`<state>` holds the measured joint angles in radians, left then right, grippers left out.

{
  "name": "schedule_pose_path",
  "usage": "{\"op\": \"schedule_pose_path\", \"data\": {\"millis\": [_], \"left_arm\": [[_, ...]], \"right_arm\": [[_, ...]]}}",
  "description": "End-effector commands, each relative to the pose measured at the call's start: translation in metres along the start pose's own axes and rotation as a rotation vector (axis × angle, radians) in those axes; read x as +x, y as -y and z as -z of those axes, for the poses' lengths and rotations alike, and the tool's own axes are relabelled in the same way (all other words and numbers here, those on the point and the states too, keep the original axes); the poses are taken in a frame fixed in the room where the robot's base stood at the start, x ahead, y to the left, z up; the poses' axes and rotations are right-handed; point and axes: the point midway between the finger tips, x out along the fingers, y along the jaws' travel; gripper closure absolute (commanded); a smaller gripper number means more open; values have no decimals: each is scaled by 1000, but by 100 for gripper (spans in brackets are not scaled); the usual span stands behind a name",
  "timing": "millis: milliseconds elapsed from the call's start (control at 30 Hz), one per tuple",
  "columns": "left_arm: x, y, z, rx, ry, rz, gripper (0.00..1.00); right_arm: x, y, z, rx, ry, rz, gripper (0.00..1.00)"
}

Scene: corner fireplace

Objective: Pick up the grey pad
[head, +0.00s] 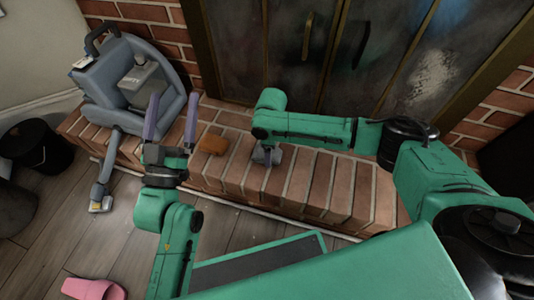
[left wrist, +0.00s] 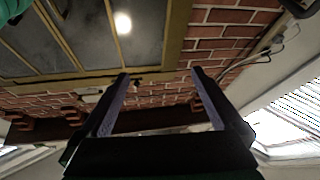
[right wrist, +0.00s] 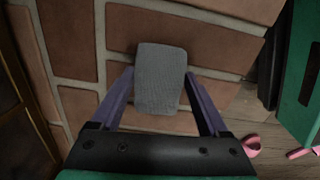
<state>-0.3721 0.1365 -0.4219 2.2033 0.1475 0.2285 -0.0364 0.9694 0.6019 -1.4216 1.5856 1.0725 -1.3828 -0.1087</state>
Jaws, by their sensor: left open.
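The grey pad (right wrist: 160,85) shows in the right wrist view as a small rounded block over the brick ledge. My right gripper (right wrist: 160,73) has one finger at each side of it, with the tips against its edges. Whether the pad rests on the bricks or is slightly lifted, I cannot tell. In the head view the pad (head: 276,155) is small and partly hidden by my right gripper (head: 267,159). My left gripper (head: 171,118) is open and empty above the ledge, left of the pad; its spread fingers also show in the left wrist view (left wrist: 160,74).
A grey-blue machine with a hose (head: 125,80) stands at the ledge's left end. A dark bucket (head: 35,150) and a pink slipper (head: 92,289) are on the floor. Dark fireplace doors (head: 270,60) stand behind.

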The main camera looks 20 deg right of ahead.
Motion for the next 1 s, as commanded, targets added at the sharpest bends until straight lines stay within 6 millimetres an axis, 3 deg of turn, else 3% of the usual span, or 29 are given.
{"op": "schedule_pose_path", "data": {"millis": [400,567,633,867,1000], "left_arm": [[0,0,-1,-3,7,0,0],[-7,0,-15,-20,59,10,0],[-28,0,-48,-39,162,22,0],[-77,-5,-107,-99,374,51,0],[-119,-13,-142,-143,525,70,0]], "right_arm": [[-2,0,0,0,0,0,76],[-7,0,0,0,0,0,76],[-11,0,0,0,0,0,76],[-24,0,0,0,0,0,76],[-36,0,0,0,-1,0,76]]}}
